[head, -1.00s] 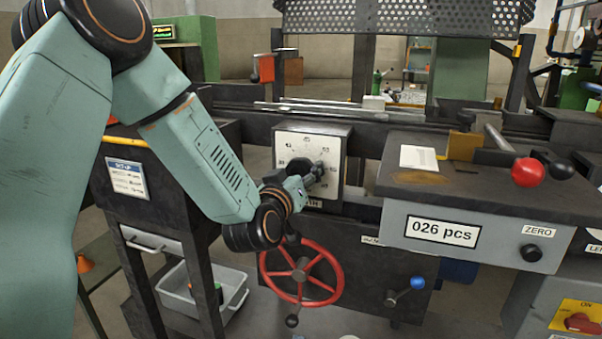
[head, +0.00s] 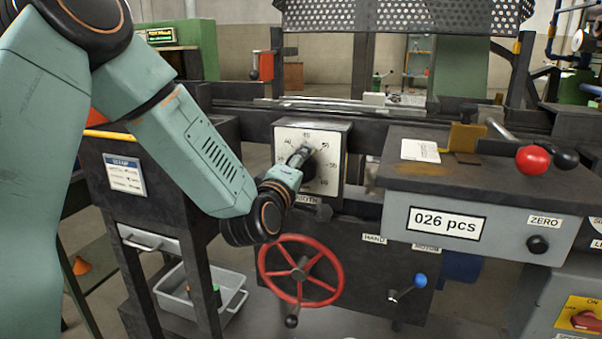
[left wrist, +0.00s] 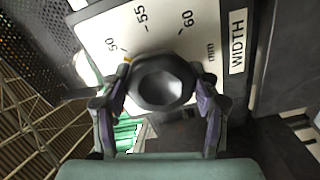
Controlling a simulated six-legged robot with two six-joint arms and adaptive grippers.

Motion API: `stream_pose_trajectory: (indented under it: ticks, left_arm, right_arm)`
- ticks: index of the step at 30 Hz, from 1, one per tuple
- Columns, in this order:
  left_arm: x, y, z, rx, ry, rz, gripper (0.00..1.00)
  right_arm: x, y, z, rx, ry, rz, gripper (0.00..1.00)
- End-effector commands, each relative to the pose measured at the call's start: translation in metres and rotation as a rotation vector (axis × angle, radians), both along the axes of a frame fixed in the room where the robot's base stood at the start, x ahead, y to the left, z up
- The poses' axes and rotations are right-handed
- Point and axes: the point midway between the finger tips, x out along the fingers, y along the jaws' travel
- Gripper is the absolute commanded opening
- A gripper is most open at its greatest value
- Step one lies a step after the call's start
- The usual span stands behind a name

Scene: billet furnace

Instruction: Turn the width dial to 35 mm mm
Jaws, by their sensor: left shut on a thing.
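The width dial has a pale square plate (head: 328,176) on the front of the machine. In the left wrist view its plate (left wrist: 184,40) shows 50, 55, 60 and mm, beside a WIDTH label (left wrist: 237,42). The dark round knob (left wrist: 161,82) sits between the fingers of my left gripper (left wrist: 160,98), one on each side, and the gripper is shut on it. A small yellow mark at the knob's edge lies near the 50. In the head view my left gripper (head: 299,158) covers part of the dial. My right gripper is out of view.
A red handwheel (head: 301,271) is just below the dial. A blue-knobbed lever (head: 419,282) and a grey counter box (head: 446,226) reading 026 pcs are to the right. A red ball knob (head: 532,160) projects above the box. A grey bin (head: 190,295) sits low on the left.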

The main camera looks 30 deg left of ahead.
Motion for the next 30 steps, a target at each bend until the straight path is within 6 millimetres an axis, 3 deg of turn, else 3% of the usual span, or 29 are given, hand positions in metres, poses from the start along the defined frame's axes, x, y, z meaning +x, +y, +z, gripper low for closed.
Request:
stream_pose_trajectory:
  ticks: [30]
  left_arm:
    - [0.001, 0.002, 0.002, -0.939, -0.239, 0.0, 0.3]
  right_arm:
    - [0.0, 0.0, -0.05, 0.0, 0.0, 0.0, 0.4]
